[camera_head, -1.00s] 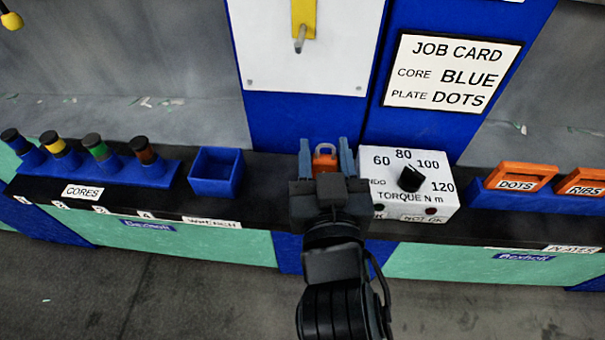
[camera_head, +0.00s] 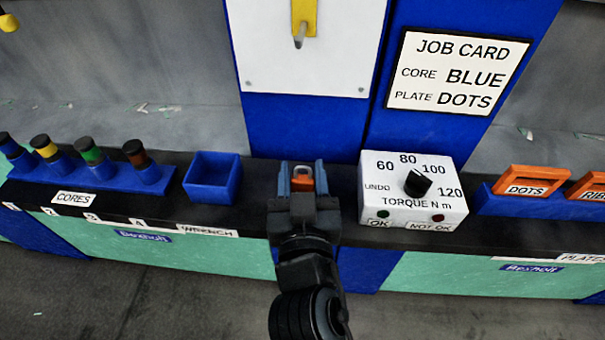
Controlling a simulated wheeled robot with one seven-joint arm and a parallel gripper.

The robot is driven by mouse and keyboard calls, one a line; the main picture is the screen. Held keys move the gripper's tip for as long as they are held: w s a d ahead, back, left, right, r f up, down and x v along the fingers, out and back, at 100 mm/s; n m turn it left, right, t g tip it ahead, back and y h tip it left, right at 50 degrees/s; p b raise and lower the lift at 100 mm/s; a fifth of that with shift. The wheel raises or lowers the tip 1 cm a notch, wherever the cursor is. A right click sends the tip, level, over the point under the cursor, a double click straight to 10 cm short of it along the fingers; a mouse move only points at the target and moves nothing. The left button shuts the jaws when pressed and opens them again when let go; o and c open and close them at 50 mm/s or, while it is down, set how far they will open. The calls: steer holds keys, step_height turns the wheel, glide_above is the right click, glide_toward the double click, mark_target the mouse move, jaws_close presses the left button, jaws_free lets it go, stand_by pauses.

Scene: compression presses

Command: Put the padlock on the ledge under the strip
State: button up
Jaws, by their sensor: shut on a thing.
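A small orange-red padlock (camera_head: 302,183) with a pale metal shackle sits between the jaws of my gripper (camera_head: 302,178). The gripper is shut on it, with a finger on either side. The gripper is over the black ledge (camera_head: 258,208), between the blue bin and the torque box. I cannot tell from this view whether the padlock touches the ledge. My wrist hides the ledge in front of it. I cannot make out which strip the task means.
A white torque box (camera_head: 412,192) with a black knob stands close on the right. An empty blue bin (camera_head: 212,178) stands left, beyond it a blue rack of cores (camera_head: 155,178). A yellow-handled tool (camera_head: 303,18) hangs above.

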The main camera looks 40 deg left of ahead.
steer(key=shift+f, duration=0.2)
steer(key=o, duration=1.2)
steer(key=shift+r, duration=0.1)
steer(key=shift+r, duration=0.15)
steer(key=shift+s+d, duration=0.25)
steer(key=shift+s, duration=0.05)
steer(key=b+v, duration=0.1)
steer(key=v, duration=1)
steer(key=shift+s, duration=0.15)
steer(key=shift+d, duration=0.1)
